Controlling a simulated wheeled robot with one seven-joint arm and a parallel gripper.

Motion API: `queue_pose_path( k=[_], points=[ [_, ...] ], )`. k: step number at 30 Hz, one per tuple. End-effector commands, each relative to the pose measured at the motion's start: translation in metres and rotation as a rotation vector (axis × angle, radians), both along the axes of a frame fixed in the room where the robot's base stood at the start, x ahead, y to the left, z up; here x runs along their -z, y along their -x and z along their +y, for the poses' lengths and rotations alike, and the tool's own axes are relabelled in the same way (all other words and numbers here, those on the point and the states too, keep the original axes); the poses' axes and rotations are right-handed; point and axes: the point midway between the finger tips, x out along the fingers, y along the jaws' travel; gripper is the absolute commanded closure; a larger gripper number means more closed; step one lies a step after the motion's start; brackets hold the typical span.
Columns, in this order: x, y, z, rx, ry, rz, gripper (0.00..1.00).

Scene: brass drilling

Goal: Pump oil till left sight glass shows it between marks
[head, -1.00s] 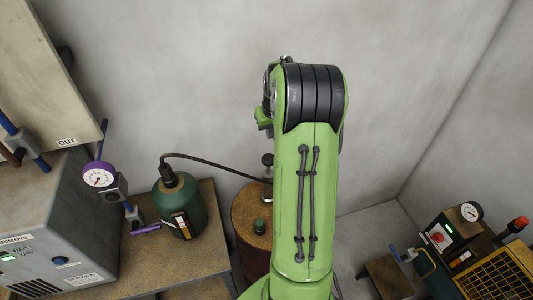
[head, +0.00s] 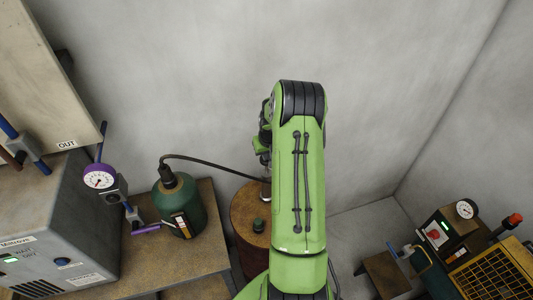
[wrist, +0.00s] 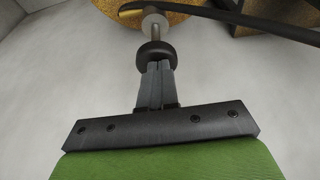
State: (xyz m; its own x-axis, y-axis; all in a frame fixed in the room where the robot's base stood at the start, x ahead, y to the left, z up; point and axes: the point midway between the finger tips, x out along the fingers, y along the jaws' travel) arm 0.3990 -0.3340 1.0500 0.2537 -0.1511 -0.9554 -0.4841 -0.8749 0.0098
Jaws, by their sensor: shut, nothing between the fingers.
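The pump's black knob (wrist: 156,52) sits on a thin metal rod right at my fingertips in the wrist view. My gripper (wrist: 157,68) has its fingers shut together with nothing between them; they appear to meet the knob, though I cannot tell if they touch. In the head view my arm hides the knob, and only the lower rod shows above the rusty drum (head: 244,232). The dark green oil tank (head: 178,203) on the left stand carries the left sight glass (head: 181,225), a small pale strip. Its oil level and marks are too small to read.
A black hose (head: 215,164) runs from the tank to the pump. A purple-rimmed gauge (head: 99,181) and grey machine (head: 55,235) stand left. At lower right are another gauge (head: 466,209) and a yellow grille (head: 495,275). Bare floor lies right of my arm.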

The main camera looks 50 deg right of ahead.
Motion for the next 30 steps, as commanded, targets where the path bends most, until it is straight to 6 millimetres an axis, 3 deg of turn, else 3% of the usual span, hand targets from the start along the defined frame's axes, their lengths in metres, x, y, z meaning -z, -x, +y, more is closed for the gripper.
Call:
queue_pose_path(
  k=[5, 16, 30],
  points=[
    [0.005, 0.000, 0.000, 0.000, 0.000, 0.000, 1.00],
    [0.054, 0.000, 0.000, 0.000, 0.000, 0.001, 1.00],
    [0.051, 0.002, 0.003, -0.001, -0.008, 0.009, 1.00]
  ],
)
